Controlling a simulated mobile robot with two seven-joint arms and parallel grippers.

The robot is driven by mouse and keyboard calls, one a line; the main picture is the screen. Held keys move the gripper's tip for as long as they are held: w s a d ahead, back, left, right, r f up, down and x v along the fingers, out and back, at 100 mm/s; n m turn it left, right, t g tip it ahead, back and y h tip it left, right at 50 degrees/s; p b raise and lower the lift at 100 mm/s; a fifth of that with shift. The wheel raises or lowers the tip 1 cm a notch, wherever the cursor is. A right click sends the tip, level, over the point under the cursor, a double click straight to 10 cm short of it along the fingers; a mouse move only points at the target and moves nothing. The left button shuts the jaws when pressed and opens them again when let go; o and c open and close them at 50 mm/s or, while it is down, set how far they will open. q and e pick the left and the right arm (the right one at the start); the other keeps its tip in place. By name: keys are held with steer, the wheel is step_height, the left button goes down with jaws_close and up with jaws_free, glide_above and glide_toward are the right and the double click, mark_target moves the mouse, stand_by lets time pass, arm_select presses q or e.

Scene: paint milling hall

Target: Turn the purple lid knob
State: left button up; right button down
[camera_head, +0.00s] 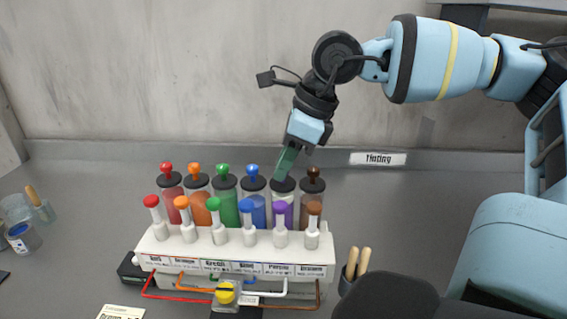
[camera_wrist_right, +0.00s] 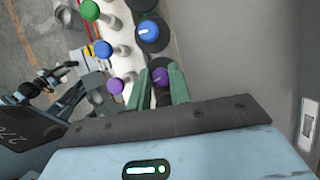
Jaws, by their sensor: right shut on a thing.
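The canister with the purple lid knob (camera_wrist_right: 161,76) stands in the back row of the rack, second from the right. Its dark lid (camera_head: 283,186) shows in the head view, where my gripper covers the knob. My right gripper (camera_head: 282,172) comes down from above. In the right wrist view its green fingers (camera_wrist_right: 163,72) are on either side of the purple knob, shut on it. A separate purple knob (camera_head: 280,207) tops a white valve in the front row. My left gripper is not in view.
Red (camera_head: 167,168), orange (camera_head: 194,169), green (camera_head: 222,170), blue (camera_head: 253,170) and brown (camera_head: 313,172) lid knobs stand in the same row. The white rack (camera_head: 160,246) has coloured pipes below. A holder with wooden handles (camera_head: 349,280) is at right.

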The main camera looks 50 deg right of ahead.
steer(key=n+g+y+b, duration=0.1)
steer(key=n, duration=0.2)
steer(key=shift+w+f+n, duration=0.1)
steer(key=shift+n, duration=0.2)
steer(key=shift+n+g+y+b, duration=0.4)
steer(key=shift+n+g+b, duration=0.3)
steer(key=shift+n, duration=1.3)
steer(key=shift+d, duration=0.1)
steer(key=c, duration=1.3)
jaws_free()
steer(key=shift+r, duration=0.2)
steer(key=shift+v, duration=3.85)
